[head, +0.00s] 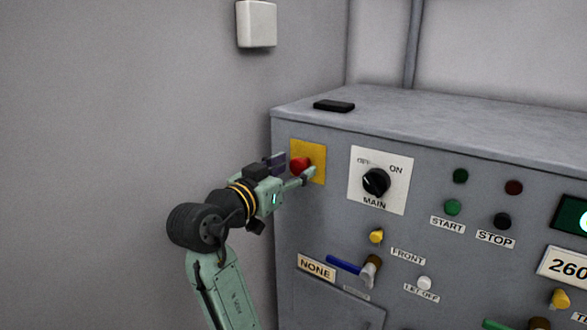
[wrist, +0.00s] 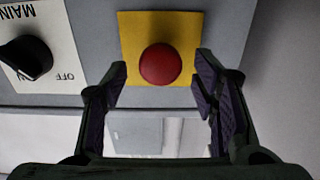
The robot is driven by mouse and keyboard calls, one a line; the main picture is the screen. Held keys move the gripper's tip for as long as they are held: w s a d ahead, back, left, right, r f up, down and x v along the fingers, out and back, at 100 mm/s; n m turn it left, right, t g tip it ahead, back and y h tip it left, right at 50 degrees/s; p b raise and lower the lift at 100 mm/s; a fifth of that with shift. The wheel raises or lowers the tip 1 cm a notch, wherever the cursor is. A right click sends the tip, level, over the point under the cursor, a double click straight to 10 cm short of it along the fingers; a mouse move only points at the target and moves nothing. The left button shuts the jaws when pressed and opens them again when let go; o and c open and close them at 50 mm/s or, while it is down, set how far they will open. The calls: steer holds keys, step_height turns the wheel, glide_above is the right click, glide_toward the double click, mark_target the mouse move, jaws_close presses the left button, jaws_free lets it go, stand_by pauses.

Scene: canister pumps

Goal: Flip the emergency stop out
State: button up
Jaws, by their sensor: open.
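The emergency stop is a round red button (head: 300,165) on a yellow plate (head: 318,151) at the upper left of the grey panel. In the wrist view the red button (wrist: 160,65) and its yellow plate (wrist: 133,30) show at the top middle. My gripper (head: 292,171) is open in front of the button. In the wrist view its fingertips (wrist: 162,72) stand to the left and right of the button's lower part, with gaps on both sides. I cannot tell how deep the fingers reach or whether the button is in or out.
A black MAIN knob (head: 376,182) on a white plate is right of the button. START (head: 452,207) and STOP (head: 502,221) buttons are farther right. A blue-handled valve (head: 345,264) sits below. A black flat object (head: 334,106) lies on the cabinet top.

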steer(key=v, duration=1.1)
